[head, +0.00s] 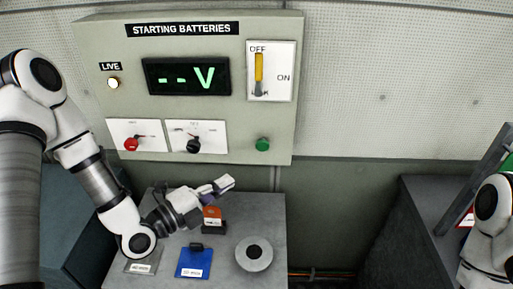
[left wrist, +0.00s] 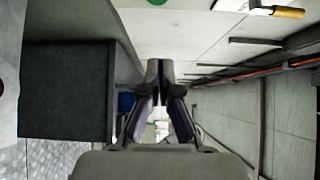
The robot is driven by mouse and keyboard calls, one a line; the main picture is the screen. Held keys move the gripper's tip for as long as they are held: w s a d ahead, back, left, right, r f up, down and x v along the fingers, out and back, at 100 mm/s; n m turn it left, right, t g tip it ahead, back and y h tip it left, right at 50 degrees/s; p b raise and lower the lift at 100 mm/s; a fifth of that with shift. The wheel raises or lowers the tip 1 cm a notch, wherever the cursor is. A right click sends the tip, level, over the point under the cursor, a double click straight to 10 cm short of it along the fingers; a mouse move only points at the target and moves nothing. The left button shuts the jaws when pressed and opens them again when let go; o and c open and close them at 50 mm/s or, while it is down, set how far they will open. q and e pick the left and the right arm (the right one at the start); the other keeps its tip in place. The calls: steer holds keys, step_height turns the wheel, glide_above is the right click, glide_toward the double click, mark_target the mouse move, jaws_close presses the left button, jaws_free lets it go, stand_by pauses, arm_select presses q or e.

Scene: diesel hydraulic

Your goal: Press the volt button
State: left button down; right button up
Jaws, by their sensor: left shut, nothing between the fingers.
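A green round button (head: 263,144) sits at the lower right of the grey panel (head: 285,90) headed STARTING BATTERIES. No label reading volt is legible beside it. The panel's display (head: 187,77) reads "--V" in green. My left gripper (head: 230,181) is shut and empty, below and left of the green button and apart from it, above the grey table.
The panel also has a lit LIVE lamp (head: 113,83), a yellow switch lever (head: 259,68), a red knob (head: 131,145) and a black knob (head: 193,146). The table holds a blue block (head: 194,263), an orange-topped block (head: 212,217) and a grey disc (head: 254,260).

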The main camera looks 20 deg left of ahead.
arm_select(q)
steer(key=b, duration=1)
glide_toward(267, 147)
steer(key=s+d, duration=0.2)
steer(key=w, duration=0.2)
steer(key=w+p, duration=0.1)
steer(key=w, duration=0.1)
steer(key=w+d+p, duration=0.1)
steer(key=w, duration=0.2)
steer(key=shift+w+a, duration=0.15)
